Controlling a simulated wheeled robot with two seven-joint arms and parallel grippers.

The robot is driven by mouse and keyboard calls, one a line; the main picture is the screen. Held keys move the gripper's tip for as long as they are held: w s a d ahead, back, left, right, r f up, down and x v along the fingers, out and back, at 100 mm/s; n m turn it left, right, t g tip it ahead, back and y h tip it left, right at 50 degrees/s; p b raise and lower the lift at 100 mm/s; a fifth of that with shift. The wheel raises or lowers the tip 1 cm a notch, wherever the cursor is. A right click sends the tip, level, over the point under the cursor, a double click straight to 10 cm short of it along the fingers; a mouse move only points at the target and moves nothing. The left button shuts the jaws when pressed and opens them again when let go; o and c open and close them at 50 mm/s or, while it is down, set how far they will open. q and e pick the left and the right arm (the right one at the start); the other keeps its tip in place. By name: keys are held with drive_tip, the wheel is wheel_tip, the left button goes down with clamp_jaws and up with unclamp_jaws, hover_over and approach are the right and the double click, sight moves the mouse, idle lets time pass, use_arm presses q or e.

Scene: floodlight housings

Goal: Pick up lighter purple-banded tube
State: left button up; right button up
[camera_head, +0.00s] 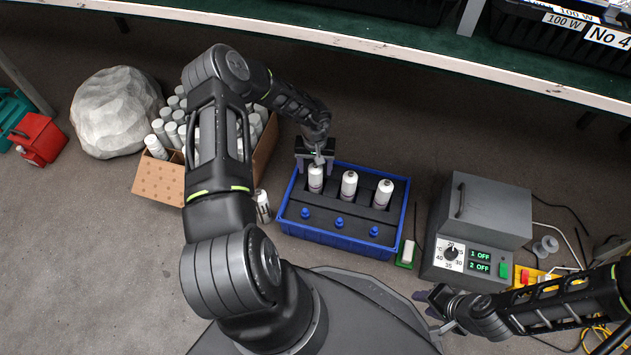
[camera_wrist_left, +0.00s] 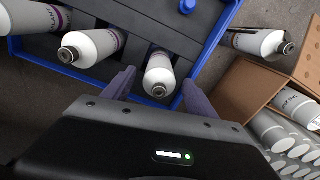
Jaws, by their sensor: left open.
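Three white tubes with purple bands stand in a blue crate (camera_head: 345,243): a left tube (camera_head: 316,181), a middle tube (camera_head: 349,186) and a right tube (camera_head: 384,194). My left gripper (camera_head: 316,161) is open at the left tube. In the left wrist view its fingers (camera_wrist_left: 158,92) lie either side of that tube (camera_wrist_left: 160,74); contact is unclear. The middle tube (camera_wrist_left: 92,46) and right tube (camera_wrist_left: 32,17) also show there. I cannot tell which band is lighter. My right gripper (camera_head: 437,303) is low at the right, its jaws unclear.
A cardboard box (camera_head: 158,181) of several white tubes is left of the crate, with a loose tube (camera_head: 262,206) between them. A grey control box (camera_head: 478,225) stands right. A shelf edge (camera_head: 400,52) runs behind; a rock (camera_head: 115,110) lies far left.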

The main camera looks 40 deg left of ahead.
use_arm(q)
wheel_tip(320, 180, down, 5)
drive_tip(key=shift+b, duration=1.25)
drive_tip(key=shift+c, duration=0.2)
clamp_jaws()
drive_tip(key=shift+r, duration=0.1)
wheel_tip(320, 180, up, 10)
drive_tip(key=p, duration=0.4)
drive_tip(key=shift+p, duration=0.35)
